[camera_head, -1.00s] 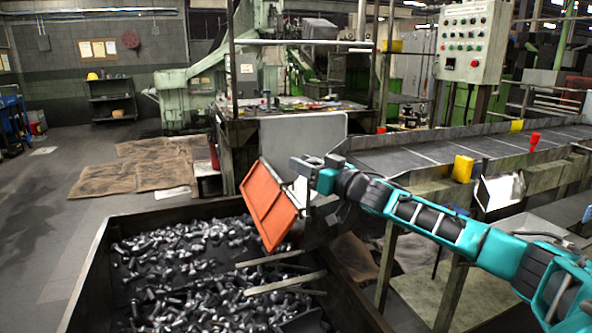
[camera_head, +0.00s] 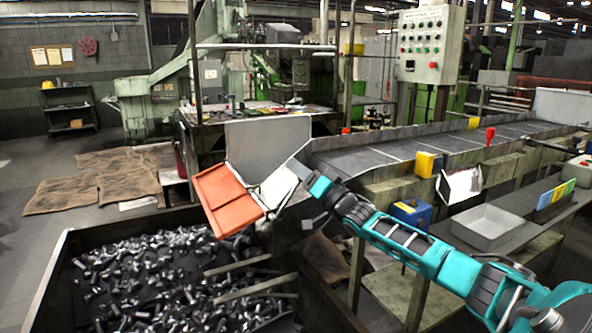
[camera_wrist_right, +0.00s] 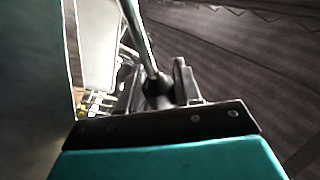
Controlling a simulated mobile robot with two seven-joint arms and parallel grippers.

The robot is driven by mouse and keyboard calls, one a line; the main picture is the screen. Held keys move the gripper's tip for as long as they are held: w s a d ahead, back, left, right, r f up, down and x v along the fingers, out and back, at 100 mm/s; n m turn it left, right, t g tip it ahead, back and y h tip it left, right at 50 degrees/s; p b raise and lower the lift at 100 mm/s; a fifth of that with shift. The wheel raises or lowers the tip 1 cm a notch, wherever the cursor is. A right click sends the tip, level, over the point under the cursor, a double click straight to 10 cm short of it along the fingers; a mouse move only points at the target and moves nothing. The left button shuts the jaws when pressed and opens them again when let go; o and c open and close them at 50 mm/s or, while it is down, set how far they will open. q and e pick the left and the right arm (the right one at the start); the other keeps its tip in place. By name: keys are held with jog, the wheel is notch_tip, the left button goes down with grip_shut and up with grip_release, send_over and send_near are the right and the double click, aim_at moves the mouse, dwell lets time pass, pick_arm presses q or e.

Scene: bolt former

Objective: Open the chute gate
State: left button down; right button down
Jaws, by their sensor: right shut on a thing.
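The orange chute gate (camera_head: 230,198) hangs at the lower left end of the grey chute (camera_head: 400,152), tilted outward over the bolt bin. My right gripper (camera_head: 298,170) is beside the gate's right side, at the chute mouth. In the right wrist view my right gripper (camera_wrist_right: 157,92) is shut on a thin metal rod (camera_wrist_right: 135,30) with a dark rounded end, which looks like the gate's handle. The link between rod and gate is hard to make out in the head view. My left gripper is not in view.
A dark bin (camera_head: 60,262) full of bolts stands below the gate. A grey panel (camera_head: 268,142) stands just behind it. A grey tray (camera_head: 487,230) rests on the right bench.

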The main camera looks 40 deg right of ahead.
jog(key=shift+d+r, duration=0.1)
jog(key=shift+r, duration=0.05)
jog(key=c, duration=0.9)
grip_release()
jog(key=shift+o, duration=0.2)
jog(key=shift+s+f, duration=0.35)
jog(key=shift+f, duration=0.05)
jog(key=v, duration=1.2)
jog(key=shift+p, duration=0.45)
jog(key=shift+r, duration=0.1)
